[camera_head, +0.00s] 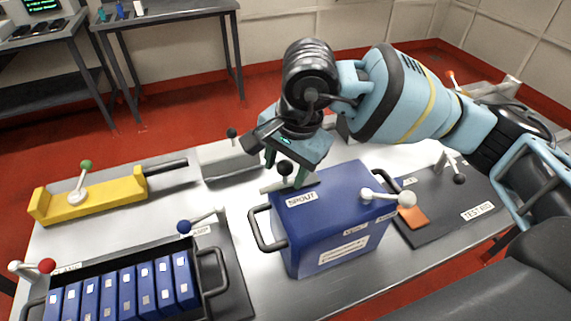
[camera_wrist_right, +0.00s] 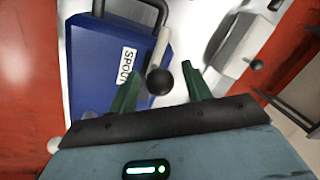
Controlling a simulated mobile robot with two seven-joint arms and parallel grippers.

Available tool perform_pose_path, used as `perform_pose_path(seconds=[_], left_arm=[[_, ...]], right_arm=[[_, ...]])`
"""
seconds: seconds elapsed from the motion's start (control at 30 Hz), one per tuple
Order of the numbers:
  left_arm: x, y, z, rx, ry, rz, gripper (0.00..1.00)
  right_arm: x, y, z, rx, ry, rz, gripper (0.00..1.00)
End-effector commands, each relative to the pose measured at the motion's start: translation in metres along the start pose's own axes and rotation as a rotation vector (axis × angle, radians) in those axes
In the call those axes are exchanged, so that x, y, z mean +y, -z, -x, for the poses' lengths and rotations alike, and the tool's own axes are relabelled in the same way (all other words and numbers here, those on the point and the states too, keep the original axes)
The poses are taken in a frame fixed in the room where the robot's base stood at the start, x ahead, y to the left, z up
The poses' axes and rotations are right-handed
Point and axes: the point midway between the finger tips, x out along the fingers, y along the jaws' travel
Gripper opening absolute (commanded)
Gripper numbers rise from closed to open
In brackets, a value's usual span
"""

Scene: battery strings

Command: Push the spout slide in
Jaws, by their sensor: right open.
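The blue box labelled SPOUT (camera_head: 335,215) stands on the metal table. The spout slide's black ball knob (camera_head: 285,168) sits on a pale bar at the box's far left top edge. In the right wrist view the knob (camera_wrist_right: 159,81) is between the green fingers, nearer the left one, with gaps visible. My right gripper (camera_head: 285,178) is open above and around the knob, pointing down. Whether a finger touches it I cannot tell. My left gripper is not in view.
A black crate of blue cells (camera_head: 215,290) stands at the front left. A yellow tool (camera_head: 110,195) lies behind it. A grey block (camera_head: 225,158) is left of my right gripper. A dark test pad (camera_head: 445,225) lies right of the box. White and blue ball levers stick up nearby.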

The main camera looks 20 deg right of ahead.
Motion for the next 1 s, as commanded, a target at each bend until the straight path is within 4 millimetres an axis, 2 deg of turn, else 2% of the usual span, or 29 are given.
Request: perform_pose_path(seconds=[0.17, 0.53, 0.73, 1.0], left_arm=[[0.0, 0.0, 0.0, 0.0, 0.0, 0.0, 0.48], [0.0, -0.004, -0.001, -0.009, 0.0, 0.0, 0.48], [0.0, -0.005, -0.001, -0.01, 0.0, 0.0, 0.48], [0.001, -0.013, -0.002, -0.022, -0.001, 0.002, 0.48]], right_arm=[[0.0, 0.0, 0.0, 0.0, 0.0, 0.0, 0.49], [0.0, 0.0, 0.0, 0.0, 0.001, 0.0, 0.0], [0.001, 0.003, 0.0, 0.0, 0.0, -0.001, 0.0], [0.022, 0.034, 0.003, 0.0, 0.0, -0.004, 0.0]])
